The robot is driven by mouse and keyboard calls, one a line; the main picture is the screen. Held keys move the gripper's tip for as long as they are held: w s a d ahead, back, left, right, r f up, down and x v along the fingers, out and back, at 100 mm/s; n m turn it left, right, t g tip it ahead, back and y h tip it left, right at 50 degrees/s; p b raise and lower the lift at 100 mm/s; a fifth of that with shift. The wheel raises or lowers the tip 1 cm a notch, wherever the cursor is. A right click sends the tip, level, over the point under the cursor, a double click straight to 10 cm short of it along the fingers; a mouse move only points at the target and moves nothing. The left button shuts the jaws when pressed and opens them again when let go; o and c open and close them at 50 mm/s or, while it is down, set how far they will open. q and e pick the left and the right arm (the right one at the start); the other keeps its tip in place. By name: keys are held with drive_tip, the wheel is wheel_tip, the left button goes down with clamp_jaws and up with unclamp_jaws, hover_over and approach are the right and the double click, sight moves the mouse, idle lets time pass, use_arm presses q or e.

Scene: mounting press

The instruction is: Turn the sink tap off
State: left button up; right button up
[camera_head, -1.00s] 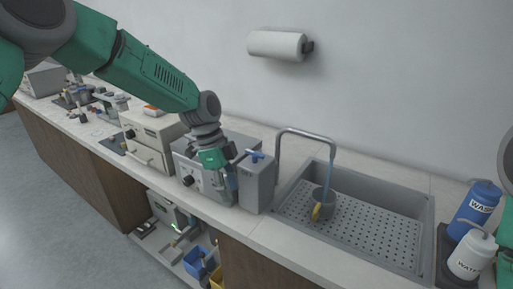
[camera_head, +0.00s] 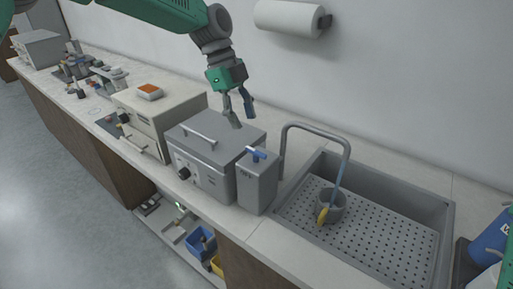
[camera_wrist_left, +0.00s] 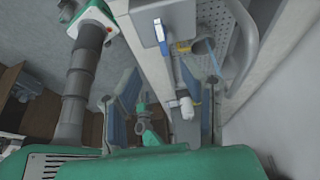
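The sink tap's grey arched spout (camera_head: 318,130) stands at the left side of the sink (camera_head: 449,215). A blue lever (camera_head: 256,154) sits on top of a grey box to its left, and the lever also shows in the left wrist view (camera_wrist_left: 160,38). A pale blue streak (camera_head: 339,174) runs from the spout to a grey cup (camera_head: 333,203) in the basin. I cannot tell surely whether it is water. My left gripper (camera_head: 243,118) hangs open and empty above and behind the lever, apart from it.
A grey lidded bath (camera_head: 205,143) and a beige device (camera_head: 155,108) stand left of the grey box (camera_head: 258,186). A paper roll (camera_head: 288,18) hangs on the wall. Bottles (camera_head: 490,243) stand right of the sink. Air above the sink is clear.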

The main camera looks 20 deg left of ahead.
sight(255, 150)
use_arm(q)
drive_tip(key=x, duration=0.5)
drive_tip(key=p+x, duration=0.1)
drive_tip(key=x, duration=0.4)
drive_tip(key=shift+w+d+f, duration=0.1)
drive_tip(key=shift+w, duration=0.1)
drive_tip(key=shift+c, duration=0.5)
clamp_jaws()
